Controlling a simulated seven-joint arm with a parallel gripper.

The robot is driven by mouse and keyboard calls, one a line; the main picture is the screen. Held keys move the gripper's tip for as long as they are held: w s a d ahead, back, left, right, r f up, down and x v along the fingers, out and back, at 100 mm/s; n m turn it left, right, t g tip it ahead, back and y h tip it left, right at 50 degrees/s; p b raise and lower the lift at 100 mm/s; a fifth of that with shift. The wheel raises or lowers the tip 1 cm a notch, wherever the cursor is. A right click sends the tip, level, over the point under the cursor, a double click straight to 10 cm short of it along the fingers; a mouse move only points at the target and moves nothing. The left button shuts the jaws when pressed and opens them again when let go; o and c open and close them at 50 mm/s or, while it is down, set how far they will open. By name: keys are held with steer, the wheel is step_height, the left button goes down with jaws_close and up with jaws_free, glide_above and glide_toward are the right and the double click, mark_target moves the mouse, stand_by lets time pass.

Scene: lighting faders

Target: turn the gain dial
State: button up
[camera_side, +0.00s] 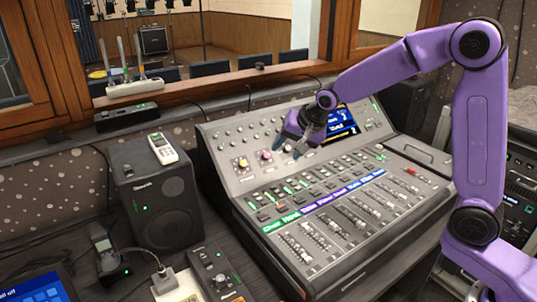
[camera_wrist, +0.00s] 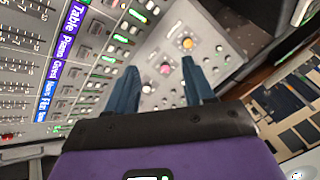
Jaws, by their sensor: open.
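The mixing console (camera_side: 225,150) has a sloped upper panel with a yellow dial (camera_side: 243,163) and a pink dial (camera_side: 266,156) in a row. In the wrist view the yellow dial (camera_wrist: 187,43) is beyond my fingertips, and the pink dial (camera_wrist: 165,69) shows between my fingers. A paler dial (camera_wrist: 147,88) is also between them, nearer my palm. I cannot read which dial is marked gain. My gripper (camera_side: 290,150) is open and empty, over the panel just right of the pink dial. Its blue fingers (camera_wrist: 160,67) are spread; contact with the panel cannot be told.
A lit screen (camera_side: 341,124) is in the panel just right of my gripper. Rows of faders (camera_side: 345,220) and lit buttons fill the lower desk. A black speaker (camera_side: 160,205) with a white handset (camera_side: 163,149) stands left of the console. A wooden window frame is behind.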

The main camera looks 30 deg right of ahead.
steer(key=w+d+m+t+h, duration=0.1)
steer(key=w+d+m, duration=0.3)
steer(key=w+d, duration=0.15)
steer(key=m, duration=0.1)
glide_toward(267, 155)
steer(key=shift+t, duration=0.3)
steer(key=x, duration=0.9)
steer(key=shift+s+d+f, duration=0.1)
steer(key=shift+s, duration=0.05)
jaws_close()
